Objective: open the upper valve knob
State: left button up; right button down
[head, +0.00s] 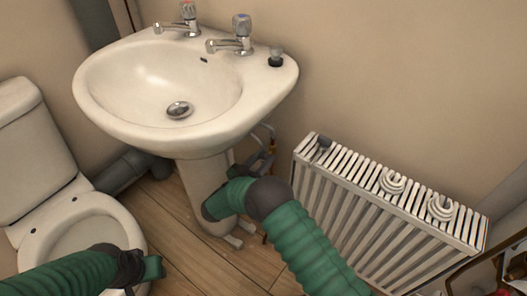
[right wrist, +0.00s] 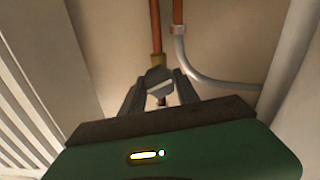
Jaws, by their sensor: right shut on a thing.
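The upper valve knob (right wrist: 158,80) is a small grey piece on a copper pipe with a brass fitting (right wrist: 157,61), under the sink in the right wrist view. My right gripper (right wrist: 159,92) is shut on it, one finger on each side. In the head view my right gripper (head: 264,164) reaches in beside the sink pedestal, and the knob is too small to make out there. My left gripper (head: 155,268) is at the lower left, over the toilet's front edge; whether its jaws are open cannot be told.
The white sink (head: 160,90) overhangs my right gripper, with its pedestal (head: 204,185) to the left. A white radiator (head: 385,205) stands right of my right arm. The toilet (head: 80,228) is at left. A grey curved pipe (right wrist: 205,82) runs right of the copper pipes.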

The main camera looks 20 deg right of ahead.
jog(key=n+p, duration=0.2)
jog(key=shift+a+r+n, duration=0.15)
jog(key=shift+r+n, duration=0.05)
jog(key=shift+n, duration=0.2)
jog(key=n+p, duration=0.1)
jog(key=n, duration=0.1)
jog(key=shift+f+n+p, duration=0.1)
jog(key=shift+n+p, duration=0.2)
jog(key=shift+n, duration=0.1)
jog(key=n+p, duration=0.1)
jog(key=n, duration=0.2)
jog(key=shift+w+f, duration=0.1)
jog(key=shift+f, duration=0.05)
jog(key=shift+a+f+n, duration=0.1)
jog(key=shift+a+n, duration=0.05)
jog(key=shift+n, duration=1.75)
jog(key=shift+w, duration=0.1)
jog(key=c, duration=0.9)
grip_release()
jog(key=shift+f, duration=0.1)
jog(key=shift+p, duration=0.3)
